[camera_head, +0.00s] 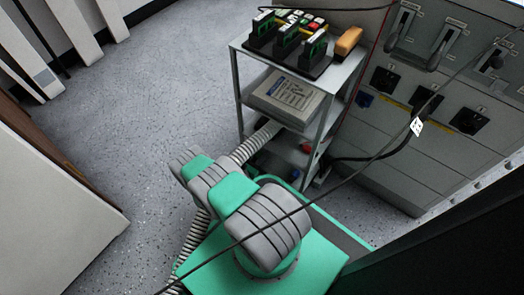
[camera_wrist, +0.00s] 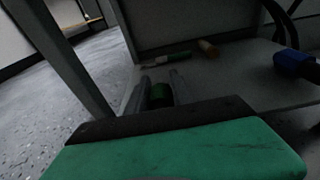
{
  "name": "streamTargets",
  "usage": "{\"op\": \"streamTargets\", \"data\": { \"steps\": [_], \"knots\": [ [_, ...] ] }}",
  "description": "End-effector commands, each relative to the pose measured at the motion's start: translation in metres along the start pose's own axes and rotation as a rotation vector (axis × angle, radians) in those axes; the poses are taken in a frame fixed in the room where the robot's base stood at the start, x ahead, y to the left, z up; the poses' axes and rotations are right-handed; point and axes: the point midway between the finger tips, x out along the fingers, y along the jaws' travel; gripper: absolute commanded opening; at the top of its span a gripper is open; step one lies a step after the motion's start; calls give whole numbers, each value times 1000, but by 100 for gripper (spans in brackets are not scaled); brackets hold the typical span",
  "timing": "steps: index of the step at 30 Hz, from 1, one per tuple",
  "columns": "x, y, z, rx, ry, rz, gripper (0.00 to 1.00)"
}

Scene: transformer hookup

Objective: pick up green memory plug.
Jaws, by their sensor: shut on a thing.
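The plug is between the fingers, low in a shelf space of the metal cart. Its lower end is hidden by the green and black part of my arm in front. Whether it still touches the shelf surface is not clear. In the head view my green and grey arm reaches to the cart, and the gripper and plug are hidden.
The cart (camera_head: 236,100) holds a black rack (camera_head: 290,40) on top and a boxed unit (camera_head: 287,95) below. In the wrist view, a green-and-white tool (camera_wrist: 165,60), a tan piece (camera_wrist: 208,47) and a blue connector (camera_wrist: 293,62) lie near. A grey cabinet (camera_head: 400,135) stands right.

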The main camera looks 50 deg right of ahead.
Motion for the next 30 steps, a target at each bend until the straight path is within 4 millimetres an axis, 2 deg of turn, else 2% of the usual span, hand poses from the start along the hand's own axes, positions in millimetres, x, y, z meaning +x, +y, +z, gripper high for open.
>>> {"op": "streamTargets", "data": {
  "steps": [5, 12, 13, 21, 30],
  "knots": [
    [-9, -1, -2, 1, 1, -4, 0],
    [-10, -2, -2, 1, 1, -7, 0],
    [-10, -2, -2, 1, 1, -7, 29],
    [-10, -2, -2, 1, 0, -7, 51],
    [-12, -2, -1, 1, 0, -6, 52]
  ]
}}
